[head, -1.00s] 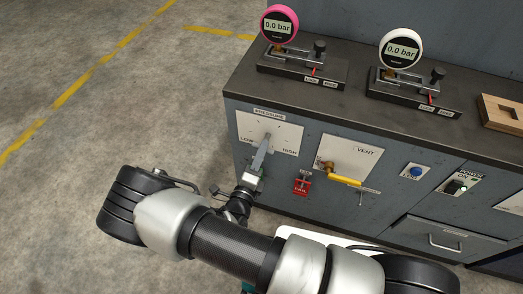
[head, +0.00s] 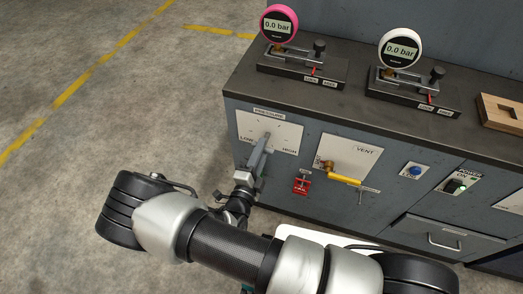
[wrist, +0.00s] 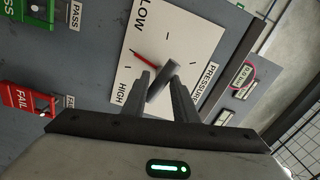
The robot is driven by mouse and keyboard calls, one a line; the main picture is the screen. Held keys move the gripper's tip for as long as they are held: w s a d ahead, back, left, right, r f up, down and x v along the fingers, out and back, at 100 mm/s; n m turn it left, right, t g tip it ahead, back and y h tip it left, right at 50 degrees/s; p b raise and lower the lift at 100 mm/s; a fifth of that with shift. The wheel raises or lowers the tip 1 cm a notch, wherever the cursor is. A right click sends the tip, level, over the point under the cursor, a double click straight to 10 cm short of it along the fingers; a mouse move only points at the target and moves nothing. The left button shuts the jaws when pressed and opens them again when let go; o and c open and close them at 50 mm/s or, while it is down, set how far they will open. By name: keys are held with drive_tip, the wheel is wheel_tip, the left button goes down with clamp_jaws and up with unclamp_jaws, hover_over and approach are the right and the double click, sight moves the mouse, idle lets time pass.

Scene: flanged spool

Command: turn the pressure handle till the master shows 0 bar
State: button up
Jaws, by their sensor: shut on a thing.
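The white pressure plate (head: 285,137), marked LOW and HIGH, is on the front left of the cabinet. The grey pressure handle (wrist: 162,83) stands off this plate in the wrist view, with a red pointer (wrist: 143,58) beside it. My gripper (wrist: 165,77) is shut on the handle, one finger on each side. In the head view my fingers largely hide the handle. The pink-rimmed gauge (head: 279,24) and the white-rimmed gauge (head: 400,49) both read 0.0 bar. I cannot tell from labels which is the master.
A wooden block (head: 503,113) lies on the cabinet top. The floor at left is clear.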

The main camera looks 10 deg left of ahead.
drive_tip(key=o, duration=0.8)
drive_tip(key=s+a+p, duration=0.1)
drive_tip(key=s, duration=1.6)
drive_tip(key=shift+s+a, duration=0.2)
